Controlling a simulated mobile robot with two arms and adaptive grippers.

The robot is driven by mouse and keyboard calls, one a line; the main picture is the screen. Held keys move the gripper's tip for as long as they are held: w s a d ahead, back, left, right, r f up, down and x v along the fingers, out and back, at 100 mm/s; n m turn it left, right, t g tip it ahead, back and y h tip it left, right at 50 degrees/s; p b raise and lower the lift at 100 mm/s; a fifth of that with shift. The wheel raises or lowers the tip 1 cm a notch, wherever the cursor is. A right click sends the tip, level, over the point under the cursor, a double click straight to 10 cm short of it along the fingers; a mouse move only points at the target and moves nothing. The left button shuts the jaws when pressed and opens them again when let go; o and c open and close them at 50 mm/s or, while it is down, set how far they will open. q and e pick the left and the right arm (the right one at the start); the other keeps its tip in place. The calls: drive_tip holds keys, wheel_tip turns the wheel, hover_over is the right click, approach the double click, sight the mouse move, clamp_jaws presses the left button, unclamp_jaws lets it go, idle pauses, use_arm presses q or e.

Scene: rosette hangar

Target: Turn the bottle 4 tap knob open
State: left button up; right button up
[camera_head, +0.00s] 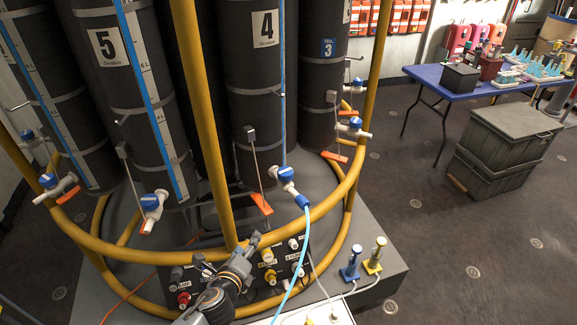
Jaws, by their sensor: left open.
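Bottle 4 (262,75) is a tall dark cylinder with a white "4" label, standing in the middle of the rack. Its tap (294,190) is low at its right front, with a blue knob (286,173) on top and a light blue hose (293,290) running down from its outlet. I cannot tell whether the knob is in the open or closed position. My left gripper (229,250) is open and empty, below and to the left of the tap, in front of the control panel and apart from the knob. My right gripper is not in view.
A yellow ring rail (345,190) and a yellow upright (208,120) surround the bottles, close to the tap. Bottle 5 (125,80) and bottle 3 (322,80) have similar taps. A panel (265,270) with several knobs sits below. Grey crates (500,150) stand right.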

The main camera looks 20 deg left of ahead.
sight(282, 178)
use_arm(q)
wheel_tip(282, 178, up, 12)
drive_tip(key=d+f+m+t, duration=0.1)
drive_tip(key=d+m+t, duration=0.1)
drive_tip(key=m+t, duration=0.15)
drive_tip(key=w+d+m+h, duration=0.1)
drive_tip(key=w+m, duration=0.2)
drive_tip(key=w, duration=0.2)
drive_tip(key=w+d+r+m+h+p, duration=0.1)
drive_tip(key=w+m, duration=0.2)
drive_tip(key=w, duration=0.3)
drive_tip(key=w+d+r+m+h, duration=0.1)
drive_tip(key=w+d+m+h, duration=0.1)
drive_tip(key=w, duration=0.4)
drive_tip(key=shift+w+m+t, duration=0.15)
drive_tip(key=shift+m+t, duration=0.1)
drive_tip(key=shift+m, duration=0.3)
drive_tip(key=shift+r, duration=0.1)
drive_tip(key=c, duration=1.2)
drive_tip(key=shift+p, duration=0.35)
